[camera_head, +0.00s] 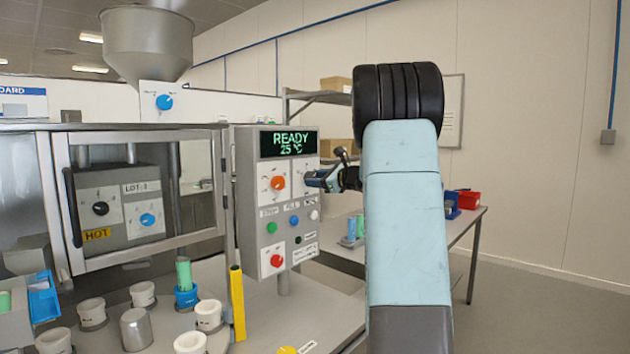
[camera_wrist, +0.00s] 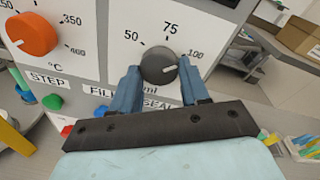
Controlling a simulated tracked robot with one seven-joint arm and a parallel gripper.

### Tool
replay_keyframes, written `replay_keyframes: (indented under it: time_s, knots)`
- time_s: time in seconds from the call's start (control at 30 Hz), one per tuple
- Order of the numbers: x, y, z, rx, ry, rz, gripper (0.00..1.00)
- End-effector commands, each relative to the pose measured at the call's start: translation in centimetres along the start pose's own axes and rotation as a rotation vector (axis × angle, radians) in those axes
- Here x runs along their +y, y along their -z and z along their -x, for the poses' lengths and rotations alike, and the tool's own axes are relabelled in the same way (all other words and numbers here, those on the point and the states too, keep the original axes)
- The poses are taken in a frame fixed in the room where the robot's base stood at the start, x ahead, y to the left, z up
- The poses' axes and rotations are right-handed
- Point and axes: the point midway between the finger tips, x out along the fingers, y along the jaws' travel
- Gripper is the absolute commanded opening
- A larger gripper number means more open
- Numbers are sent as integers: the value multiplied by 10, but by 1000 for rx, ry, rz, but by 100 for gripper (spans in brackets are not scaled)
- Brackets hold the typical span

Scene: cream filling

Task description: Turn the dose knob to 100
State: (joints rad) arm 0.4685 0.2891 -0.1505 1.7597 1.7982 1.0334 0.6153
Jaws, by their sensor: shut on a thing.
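The grey dose knob (camera_wrist: 158,66) shows in the wrist view on a white ml plate marked 50, 75 and 100. Its pale pointer line points right and slightly up, roughly toward the 100 mark. My gripper (camera_wrist: 157,88) has one blue finger on each side of the knob and is shut on it. In the head view my gripper (camera_head: 322,180) reaches the right side of the control panel (camera_head: 246,190) and mostly hides the knob.
An orange °C knob (camera_head: 278,183) sits left of the dose knob. Several coloured buttons, including a blue one (camera_head: 294,220), lie below. The display (camera_head: 289,144) reads READY 25 °C. A yellow post (camera_head: 237,300) and several white cups stand at lower left.

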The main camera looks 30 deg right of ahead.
Motion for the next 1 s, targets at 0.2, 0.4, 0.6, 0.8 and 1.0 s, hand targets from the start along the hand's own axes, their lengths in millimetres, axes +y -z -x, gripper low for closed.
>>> replay_keyframes:
  time_s: [0.2, 0.4, 0.6, 0.8, 1.0]
  knots:
    - [2, 5, 0, -2, -13, -127, 15]
    - [4, 5, -1, -7, -19, -190, 15]
    - [4, 5, -1, -9, -22, -214, 15]
    - [4, 5, -2, -10, -23, -216, 15]
    - [5, 4, -2, -11, -24, -215, 49]
